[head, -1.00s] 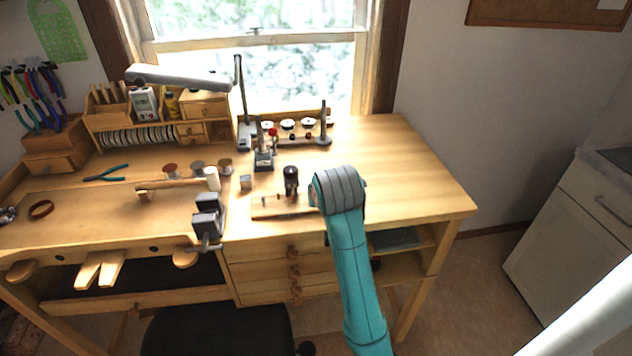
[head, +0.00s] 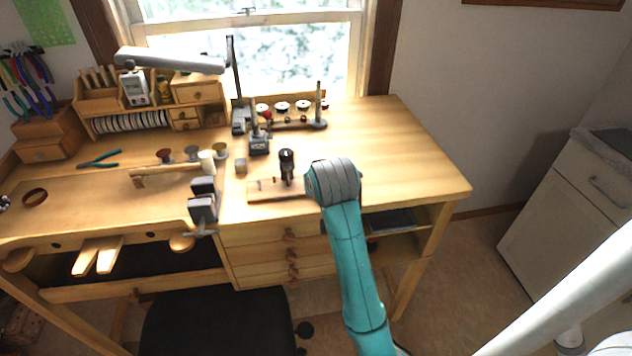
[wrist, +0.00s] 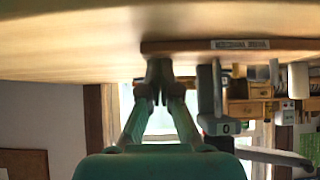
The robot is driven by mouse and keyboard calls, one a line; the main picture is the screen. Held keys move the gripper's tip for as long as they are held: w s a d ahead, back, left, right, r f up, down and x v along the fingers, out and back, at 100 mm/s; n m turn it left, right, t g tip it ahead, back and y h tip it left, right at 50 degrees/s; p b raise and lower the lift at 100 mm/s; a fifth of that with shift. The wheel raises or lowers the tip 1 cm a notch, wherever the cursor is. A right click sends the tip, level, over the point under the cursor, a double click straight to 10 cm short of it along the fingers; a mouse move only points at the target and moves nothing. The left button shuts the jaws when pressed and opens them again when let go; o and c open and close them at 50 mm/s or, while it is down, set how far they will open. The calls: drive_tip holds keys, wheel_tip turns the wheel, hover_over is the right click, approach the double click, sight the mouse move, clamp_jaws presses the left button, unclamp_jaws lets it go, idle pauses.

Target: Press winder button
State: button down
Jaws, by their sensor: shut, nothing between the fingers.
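The winder appears to be the dark upright unit (head: 287,165) on a narrow wooden board (head: 262,195) near the bench's front edge. In the wrist view, which is upside down, the board (wrist: 290,45) carries a label plate, and a grey post (wrist: 217,100) bears a "0". Small pegs or knobs stand on the board; I cannot tell which is the button. My gripper (wrist: 157,92) is shut and empty, low over the bench and close to the board. The post is to its right in the wrist view. In the head view my arm's grey end joint hides the gripper.
A vise (head: 203,200) stands left of the board. Thread spools (head: 192,153), a small stand (head: 258,140) and a spool rack (head: 290,120) sit behind. A lamp (head: 170,60) overhangs the back left. The bench's right side is clear.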

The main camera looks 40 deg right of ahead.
drive_tip(key=shift+s+a+f+g, duration=0.1)
drive_tip(key=shift+f+g, duration=0.05)
drive_tip(key=shift+f, duration=0.2)
drive_tip(key=shift+s+a+f+g, duration=0.1)
drive_tip(key=shift+f+g, duration=0.05)
drive_tip(key=shift+f, duration=0.2)
drive_tip(key=shift+d+r+v, duration=0.15)
drive_tip(key=shift+v, duration=2)
drive_tip(key=shift+d+r+v, duration=0.15)
drive_tip(key=shift+r+v, duration=0.05)
drive_tip(key=shift+v, duration=1.95)
drive_tip(key=shift+w, duration=0.2)
